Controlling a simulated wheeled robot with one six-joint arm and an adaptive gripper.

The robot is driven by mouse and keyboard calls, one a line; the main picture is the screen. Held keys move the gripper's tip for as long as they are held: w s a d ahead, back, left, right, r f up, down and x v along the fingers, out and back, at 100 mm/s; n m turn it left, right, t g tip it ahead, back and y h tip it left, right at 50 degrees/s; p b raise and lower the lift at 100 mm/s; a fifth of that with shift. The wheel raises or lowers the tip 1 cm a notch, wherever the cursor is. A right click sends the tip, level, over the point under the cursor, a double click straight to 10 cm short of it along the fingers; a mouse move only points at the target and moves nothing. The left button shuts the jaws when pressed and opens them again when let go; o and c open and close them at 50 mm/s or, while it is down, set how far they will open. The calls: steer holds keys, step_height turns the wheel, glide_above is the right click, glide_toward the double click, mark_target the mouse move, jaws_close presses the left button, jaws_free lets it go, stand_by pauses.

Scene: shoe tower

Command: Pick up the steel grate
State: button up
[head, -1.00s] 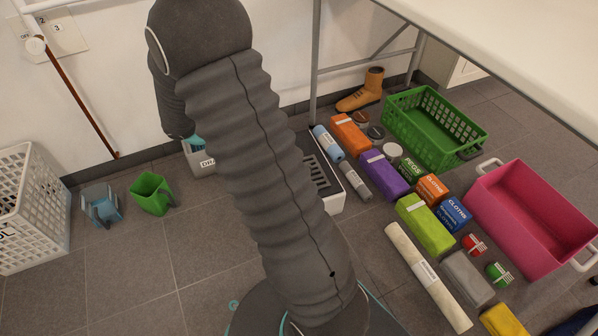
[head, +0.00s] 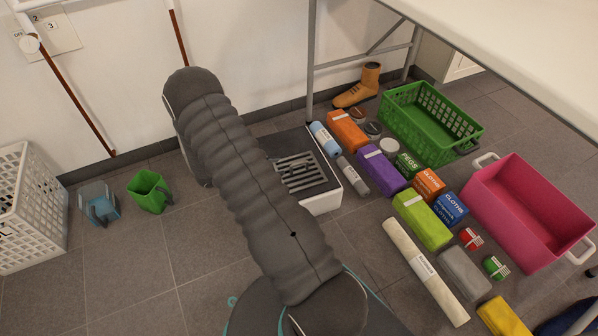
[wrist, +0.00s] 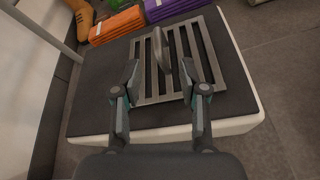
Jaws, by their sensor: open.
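The steel grate (head: 299,173) lies flat on the dark top of a low white box (head: 322,205). Nothing is between the fingers that I can see as held. In the head view my arm hides the gripper and the left part of the box.
Blue and grey rolls (head: 326,139), an orange pack (head: 347,131) and a purple pack (head: 381,168) lie right of the box. A green basket (head: 477,130) and pink tub (head: 520,215) stand farther right. A table leg (head: 312,65) rises behind. Floor at front left is clear.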

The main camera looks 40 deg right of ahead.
mark_target(299, 164)
steer(key=x, duration=1)
steer(key=shift+w+b, duration=0.2)
steer(key=shift+b, duration=0.2)
jaws_close()
